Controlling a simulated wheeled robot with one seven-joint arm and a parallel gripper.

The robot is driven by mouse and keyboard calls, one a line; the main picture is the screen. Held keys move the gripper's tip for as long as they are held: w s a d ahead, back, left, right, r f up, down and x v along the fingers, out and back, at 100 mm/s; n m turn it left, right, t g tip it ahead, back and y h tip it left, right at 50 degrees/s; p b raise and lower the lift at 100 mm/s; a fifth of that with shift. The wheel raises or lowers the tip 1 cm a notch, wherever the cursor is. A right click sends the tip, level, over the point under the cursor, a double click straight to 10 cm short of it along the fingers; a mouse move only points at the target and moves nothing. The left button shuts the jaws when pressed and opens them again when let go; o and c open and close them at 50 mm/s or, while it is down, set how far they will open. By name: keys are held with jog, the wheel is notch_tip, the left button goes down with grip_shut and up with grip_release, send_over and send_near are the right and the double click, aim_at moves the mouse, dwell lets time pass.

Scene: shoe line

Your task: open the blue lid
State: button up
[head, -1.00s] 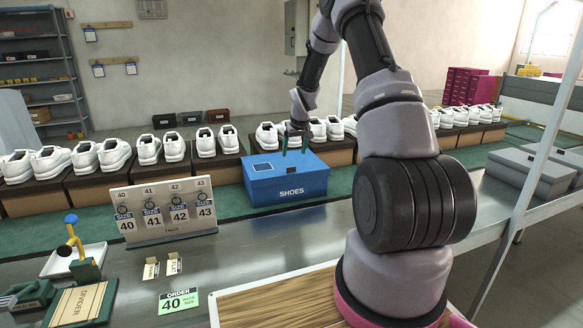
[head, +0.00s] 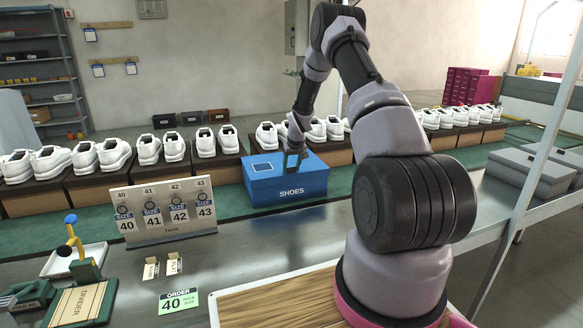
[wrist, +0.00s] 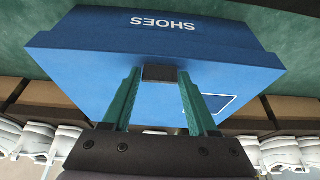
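The blue shoe box (head: 262,190) stands upright on the green strip, with "SHOES" on its front. Its blue lid (head: 312,165) is closed and has a white-outlined label on top. In the wrist view the lid (wrist: 165,105) shows a dark tab (wrist: 160,73) at its front edge. My gripper (head: 293,162) is over the front of the lid. In the wrist view my gripper (wrist: 159,76) has its green fingers apart, one on each side of the tab. I see no clear grip on it; whether the fingertips touch it is hard to tell.
White shoes (head: 205,143) on brown boxes line the back of the belt on both sides. A size-tag stand (head: 165,228) is left of the blue box, with an order card (head: 178,301) in front. Bare metal table (head: 275,250) lies in front of the box.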

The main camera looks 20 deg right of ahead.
grip_shut()
jog(key=shift+r, duration=0.1)
